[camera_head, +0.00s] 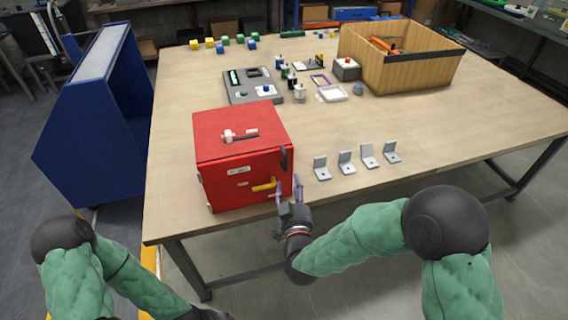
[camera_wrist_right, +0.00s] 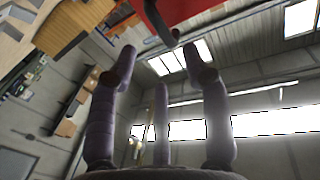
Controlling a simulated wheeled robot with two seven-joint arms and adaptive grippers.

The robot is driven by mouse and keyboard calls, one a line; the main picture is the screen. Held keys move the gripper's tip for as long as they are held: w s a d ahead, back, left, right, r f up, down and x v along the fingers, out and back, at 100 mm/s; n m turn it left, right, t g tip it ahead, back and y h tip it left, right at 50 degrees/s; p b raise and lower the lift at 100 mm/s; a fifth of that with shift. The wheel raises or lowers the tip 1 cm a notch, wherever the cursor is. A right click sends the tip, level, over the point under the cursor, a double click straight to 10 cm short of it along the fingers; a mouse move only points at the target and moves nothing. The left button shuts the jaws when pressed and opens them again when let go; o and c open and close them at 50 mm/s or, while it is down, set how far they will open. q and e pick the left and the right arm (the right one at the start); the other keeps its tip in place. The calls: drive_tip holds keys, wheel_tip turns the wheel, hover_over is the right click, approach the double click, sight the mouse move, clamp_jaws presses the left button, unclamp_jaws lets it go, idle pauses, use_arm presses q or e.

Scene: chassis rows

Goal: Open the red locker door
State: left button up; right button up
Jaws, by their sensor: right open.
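The red locker (camera_head: 236,140) stands near the front edge of the table. Its front door (camera_head: 238,188) looks shut and carries a yellow handle (camera_head: 264,185) and small pale labels. A dark curved part (camera_head: 283,160) sits at the upper right of the front. My right gripper (camera_head: 288,190) is open and empty, just right of the yellow handle; I cannot tell whether it touches. In the right wrist view its spread fingers (camera_wrist_right: 160,75) have nothing between them, and a red part of the locker (camera_wrist_right: 185,12) shows at the top.
Several grey L-brackets (camera_head: 346,162) stand right of the locker on the table (camera_head: 430,120). Behind are a grey tray (camera_head: 240,92), small parts and a wooden crate (camera_head: 385,70). A blue cabinet (camera_head: 90,120) stands left of the table. Floor in front is free.

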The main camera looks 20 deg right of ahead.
sight(287, 165)
drive_tip(key=shift+w+d+b, duration=0.3)
drive_tip(key=shift+w+b, duration=0.05)
drive_tip(key=shift+w, duration=1.3)
drive_tip(key=shift+w+d+b, duration=0.25)
drive_tip(key=shift+w+b, duration=0.15)
drive_tip(key=shift+w, duration=1.2)
drive_tip(key=shift+w+d+b, duration=0.3)
drive_tip(key=shift+w+b, duration=0.05)
drive_tip(key=shift+w, duration=1.3)
clamp_jaws()
